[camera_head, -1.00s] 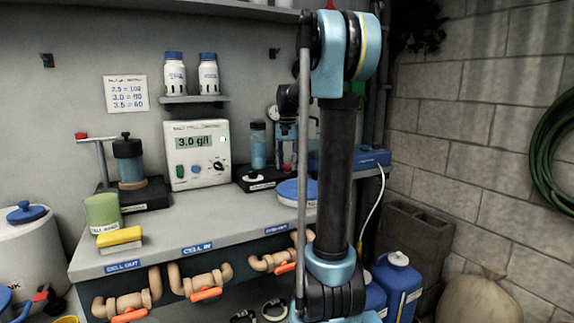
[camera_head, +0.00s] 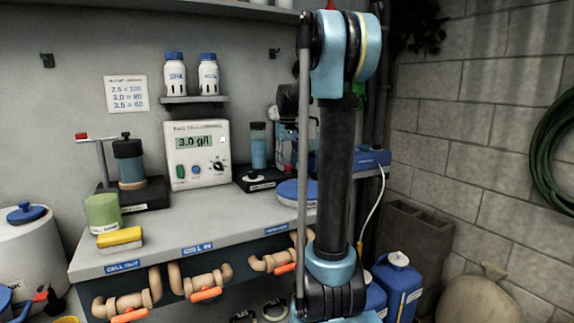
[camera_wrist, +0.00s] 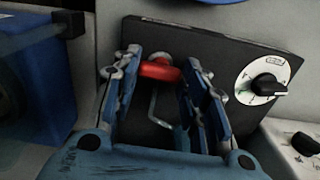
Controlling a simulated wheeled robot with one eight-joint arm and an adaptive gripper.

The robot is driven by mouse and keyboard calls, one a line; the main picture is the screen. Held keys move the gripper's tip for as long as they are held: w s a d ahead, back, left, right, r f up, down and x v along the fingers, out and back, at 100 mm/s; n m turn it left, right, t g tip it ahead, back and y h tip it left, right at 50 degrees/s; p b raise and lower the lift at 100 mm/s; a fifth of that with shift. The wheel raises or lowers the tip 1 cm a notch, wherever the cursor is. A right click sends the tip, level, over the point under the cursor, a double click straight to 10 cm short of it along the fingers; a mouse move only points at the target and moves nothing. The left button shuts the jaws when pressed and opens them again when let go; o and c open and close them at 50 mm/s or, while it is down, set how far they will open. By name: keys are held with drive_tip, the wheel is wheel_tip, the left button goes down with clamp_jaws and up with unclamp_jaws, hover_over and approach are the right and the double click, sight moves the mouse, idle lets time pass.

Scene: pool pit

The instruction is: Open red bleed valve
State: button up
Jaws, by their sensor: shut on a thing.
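The red valve handle (camera_wrist: 161,71) shows in the wrist view, in front of a dark panel. My gripper (camera_wrist: 162,72) has one blue finger on each side of it and is shut on it. A thin bent metal tube (camera_wrist: 158,112) hangs below the red handle, between the fingers. In the head view my own arm stands in front of this area, and the red handle and fingertips cannot be made out.
A white dial with a black knob (camera_wrist: 264,88) sits right of the gripper. A blue box (camera_wrist: 28,88) is at the left. The bench (camera_head: 165,245) holds a control unit (camera_head: 199,155) reading 3.0 g/l. Orange-handled valves (camera_head: 206,294) line its front.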

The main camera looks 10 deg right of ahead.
drive_tip(key=shift+n, duration=0.4)
drive_tip(key=o, duration=1.1)
drive_tip(key=shift+c, duration=0.2)
wheel_tip(320, 180, up, 12)
drive_tip(key=shift+f, duration=0.1)
